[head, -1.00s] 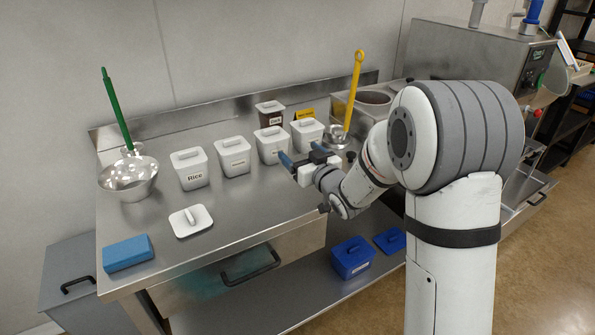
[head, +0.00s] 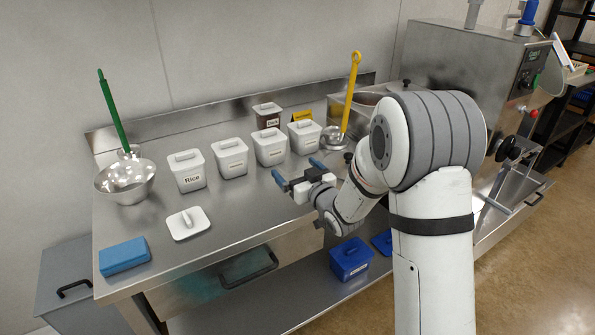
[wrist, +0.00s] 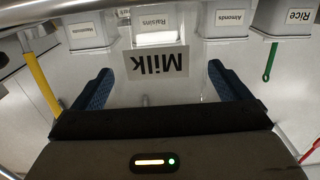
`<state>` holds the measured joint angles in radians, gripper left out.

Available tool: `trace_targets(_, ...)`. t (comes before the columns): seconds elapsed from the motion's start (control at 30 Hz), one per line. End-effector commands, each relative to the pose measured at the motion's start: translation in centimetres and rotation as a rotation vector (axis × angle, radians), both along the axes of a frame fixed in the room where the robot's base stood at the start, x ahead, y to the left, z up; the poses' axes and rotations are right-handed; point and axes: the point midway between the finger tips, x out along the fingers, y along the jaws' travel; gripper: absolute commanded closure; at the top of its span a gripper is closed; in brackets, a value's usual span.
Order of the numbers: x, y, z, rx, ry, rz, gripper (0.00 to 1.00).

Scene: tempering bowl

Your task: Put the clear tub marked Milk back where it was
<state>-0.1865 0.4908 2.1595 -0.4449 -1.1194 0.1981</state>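The clear tub marked Milk shows in the wrist view as a white label (wrist: 157,63), upside down, between the two blue fingers; its see-through walls are very faint. My gripper (head: 297,170) appears shut on the tub's sides, with the fingers wide apart. In the head view the tub can hardly be made out, and the gripper is over the counter, in front of the white tubs. A dark-filled tub (head: 268,120) stands at the back of the counter. A yellow card (head: 302,115) is just right of it; the spot by the card is partly hidden by a white tub.
White lidded tubs stand in a row: Rice (head: 188,172), Almonds (head: 230,158), Raisins (head: 270,146) and Hazelnuts (head: 304,138). A yellow-handled ladle (head: 350,90) rises at their right. A loose white lid (head: 188,223), blue sponge (head: 124,256) and steel bowl (head: 126,183) are left. A blue tub (head: 350,260) is below.

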Motion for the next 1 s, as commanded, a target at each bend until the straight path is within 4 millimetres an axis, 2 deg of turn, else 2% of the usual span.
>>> trace_targets(0.37, -0.1, 0.0, 0.4, 0.0, 0.0, 0.001, 0.0)
trace_targets(0.47, -1.3, -0.9, 0.1, 0.0, 0.0, -0.001, 0.0)
trace_targets(0.8, -7.4, -4.9, 0.1, 0.0, 0.0, -0.001, 0.0)
trace_targets(1.0, -9.5, -6.2, 0.2, 0.0, 0.0, 0.001, 0.0)
